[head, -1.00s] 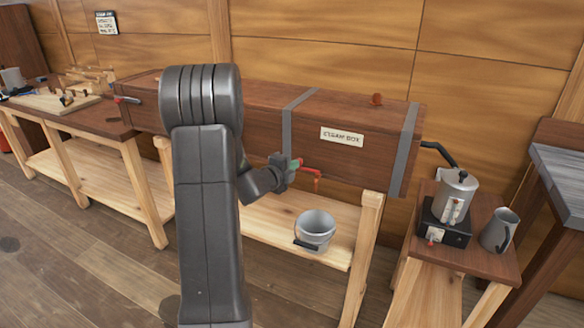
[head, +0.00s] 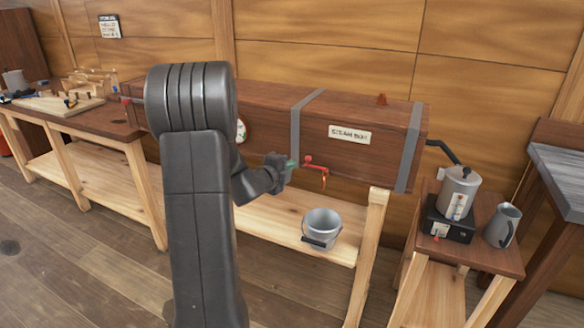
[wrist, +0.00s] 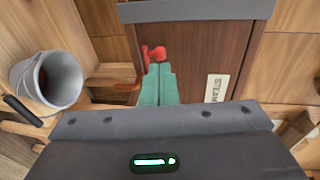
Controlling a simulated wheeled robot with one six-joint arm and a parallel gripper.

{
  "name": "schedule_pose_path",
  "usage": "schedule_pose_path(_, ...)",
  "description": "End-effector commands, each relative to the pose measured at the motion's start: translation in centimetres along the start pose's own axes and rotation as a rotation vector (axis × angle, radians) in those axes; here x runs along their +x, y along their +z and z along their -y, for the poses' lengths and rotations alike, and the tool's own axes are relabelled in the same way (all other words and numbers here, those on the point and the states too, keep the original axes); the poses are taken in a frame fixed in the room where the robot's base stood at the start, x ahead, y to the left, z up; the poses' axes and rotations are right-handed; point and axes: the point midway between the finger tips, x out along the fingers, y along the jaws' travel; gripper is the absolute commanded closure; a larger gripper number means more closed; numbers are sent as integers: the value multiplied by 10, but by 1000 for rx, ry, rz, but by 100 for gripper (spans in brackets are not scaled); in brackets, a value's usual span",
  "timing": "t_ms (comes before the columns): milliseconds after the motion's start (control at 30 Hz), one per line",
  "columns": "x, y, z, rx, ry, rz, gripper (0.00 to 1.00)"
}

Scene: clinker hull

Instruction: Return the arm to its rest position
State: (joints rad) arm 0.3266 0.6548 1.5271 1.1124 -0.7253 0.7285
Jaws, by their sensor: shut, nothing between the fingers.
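My arm rises through the left middle of the head view, its forearm bent toward the steam box. My gripper (head: 293,164) has green fingers and is shut and empty, just left of the red-handled drain tap (head: 316,164). In the wrist view the closed green fingers (wrist: 159,75) point at the red tap knob (wrist: 153,53). A gap shows between them in the head view; whether they touch is unclear in the wrist view.
The long wooden steam box (head: 375,158) rests on a pale bench. A metal bucket (head: 322,226) stands below the tap. A kettle (head: 459,190) on a burner and a grey jug (head: 502,225) stand on a stand at right. A tool bench (head: 110,121) is at left.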

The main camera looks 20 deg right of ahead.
Motion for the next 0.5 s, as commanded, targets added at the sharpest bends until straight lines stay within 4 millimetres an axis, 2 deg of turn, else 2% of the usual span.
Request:
schedule_pose_path(300,-56,5,-2,0,2,0,100)
schedule_pose_path(500,-77,7,-1,-1,2,-1,100)
